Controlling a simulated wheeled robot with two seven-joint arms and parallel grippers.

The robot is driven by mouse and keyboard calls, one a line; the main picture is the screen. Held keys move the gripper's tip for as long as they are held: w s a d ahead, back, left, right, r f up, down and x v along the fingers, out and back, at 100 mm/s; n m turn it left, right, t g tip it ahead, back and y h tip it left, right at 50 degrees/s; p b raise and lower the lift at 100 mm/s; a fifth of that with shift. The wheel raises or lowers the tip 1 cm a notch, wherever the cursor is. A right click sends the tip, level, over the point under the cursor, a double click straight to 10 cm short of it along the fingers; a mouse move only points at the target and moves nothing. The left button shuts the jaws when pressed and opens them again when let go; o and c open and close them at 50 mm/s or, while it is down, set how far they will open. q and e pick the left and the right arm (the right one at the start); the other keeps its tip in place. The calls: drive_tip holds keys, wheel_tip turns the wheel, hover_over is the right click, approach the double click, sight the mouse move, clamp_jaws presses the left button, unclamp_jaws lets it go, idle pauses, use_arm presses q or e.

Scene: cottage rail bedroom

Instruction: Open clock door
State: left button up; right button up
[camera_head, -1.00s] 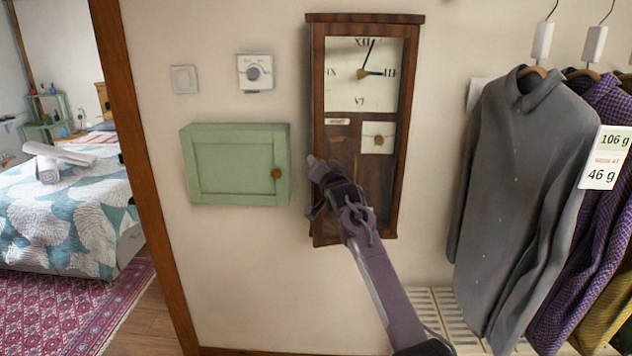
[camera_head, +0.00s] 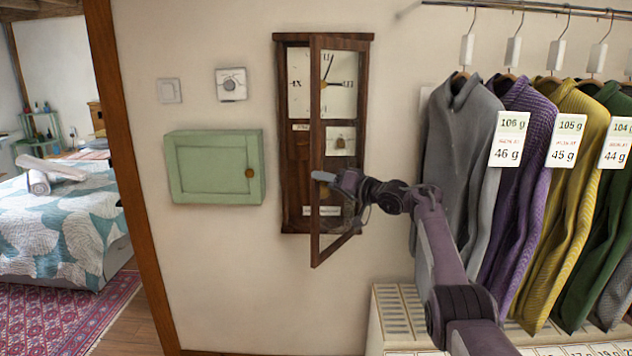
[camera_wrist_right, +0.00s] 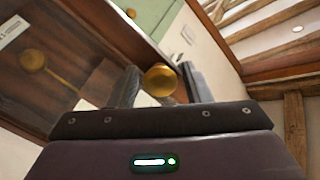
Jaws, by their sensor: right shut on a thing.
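The wall clock (camera_head: 322,37) is a tall dark wooden case with a pale dial. Its glazed door (camera_head: 317,120) stands partly open, its free left edge swung out from the case and its right side at the case. My right gripper (camera_head: 328,177) is at the door's free edge, about halfway down or a little lower. In the right wrist view, a round brass knob (camera_wrist_right: 160,79) sits between the two fingers, which are shut on it. The pendulum (camera_wrist_right: 34,62) shows behind the glass there. My left gripper is not in view.
A green wall cabinet (camera_head: 215,166) hangs left of the clock, below a dial switch (camera_head: 231,84) and a light switch (camera_head: 169,90).

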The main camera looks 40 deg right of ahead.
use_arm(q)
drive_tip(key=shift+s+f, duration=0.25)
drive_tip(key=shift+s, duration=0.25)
use_arm(e)
drive_tip(key=shift+s+d+r+n+g+y, duration=0.1)
drive_tip(key=shift+s+d+n+g+y, duration=0.15)
drive_tip(key=shift+s, duration=0.35)
drive_tip(key=shift+s+d+n+g+y, duration=0.15)
drive_tip(key=shift+s+d+y, duration=0.2)
drive_tip(key=shift+s, duration=0.25)
drive_tip(key=o, duration=1.1)
drive_tip(key=shift+s, duration=0.1)
